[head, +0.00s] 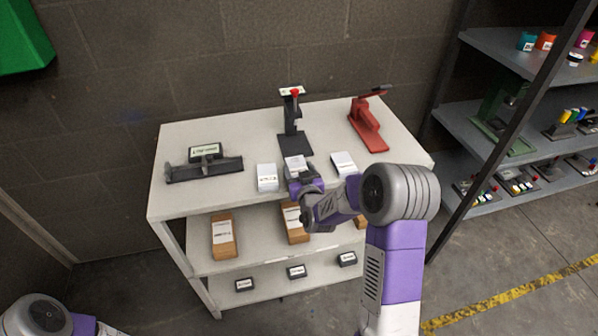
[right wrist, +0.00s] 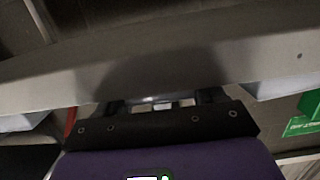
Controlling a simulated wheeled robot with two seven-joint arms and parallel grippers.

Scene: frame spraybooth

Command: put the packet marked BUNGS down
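Three white packets lie in a row along the front of the table top (head: 225,191): a left one (head: 267,178), a middle one (head: 296,163) and a right one (head: 343,161). Their print is too small to read, so I cannot tell by label which is BUNGS. My right gripper (head: 301,177) is at the near end of the middle packet, with its fingers at the packet's sides, and appears closed on it. The gripper hides that end, and I cannot tell whether the packet touches the table. In the right wrist view the fingers (right wrist: 160,103) stand apart with something pale between them.
Brown boxes (head: 223,236) and small dark boxes (head: 296,271) sit on the lower shelves. A dark rack (head: 470,130) stands at the right.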

